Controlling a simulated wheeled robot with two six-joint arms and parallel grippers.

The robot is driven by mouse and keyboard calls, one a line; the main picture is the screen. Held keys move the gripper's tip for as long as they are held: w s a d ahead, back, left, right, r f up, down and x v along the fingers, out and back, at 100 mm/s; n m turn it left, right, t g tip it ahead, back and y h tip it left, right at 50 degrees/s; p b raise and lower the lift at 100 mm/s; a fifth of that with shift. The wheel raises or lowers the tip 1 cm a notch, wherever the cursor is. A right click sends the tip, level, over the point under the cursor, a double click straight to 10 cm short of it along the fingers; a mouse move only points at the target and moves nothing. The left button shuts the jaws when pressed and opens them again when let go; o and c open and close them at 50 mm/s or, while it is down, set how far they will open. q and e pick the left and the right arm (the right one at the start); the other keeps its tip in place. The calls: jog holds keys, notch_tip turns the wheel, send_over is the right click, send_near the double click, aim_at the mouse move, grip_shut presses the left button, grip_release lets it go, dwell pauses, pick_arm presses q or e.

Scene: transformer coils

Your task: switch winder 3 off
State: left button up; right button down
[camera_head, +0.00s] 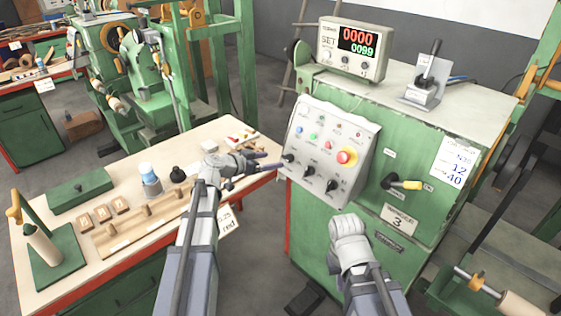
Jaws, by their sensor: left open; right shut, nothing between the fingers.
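Winder 3 is the green cabinet (350,105) at right, with a plate (397,218) reading 3. Its sloped grey control panel (322,125) carries small coloured buttons, a red mushroom button (346,156) on yellow and several black knobs (310,171). A counter (350,48) shows 0000 in red and 0099 in green. My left gripper (267,160) is open, its fingers pointing right near the panel's lower left side. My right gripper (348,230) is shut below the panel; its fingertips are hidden.
A bench (110,255) at left holds a wooden rack (140,226), a green box (80,190), a blue-capped jar (149,178) and a spool stand (45,250). A roller frame (490,285) is at lower right.

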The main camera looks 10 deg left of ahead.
aim_at(285, 158)
pick_arm(q)
jog(key=b+x, duration=0.2)
jog(key=x, duration=0.4)
grip_shut()
dwell(0.6)
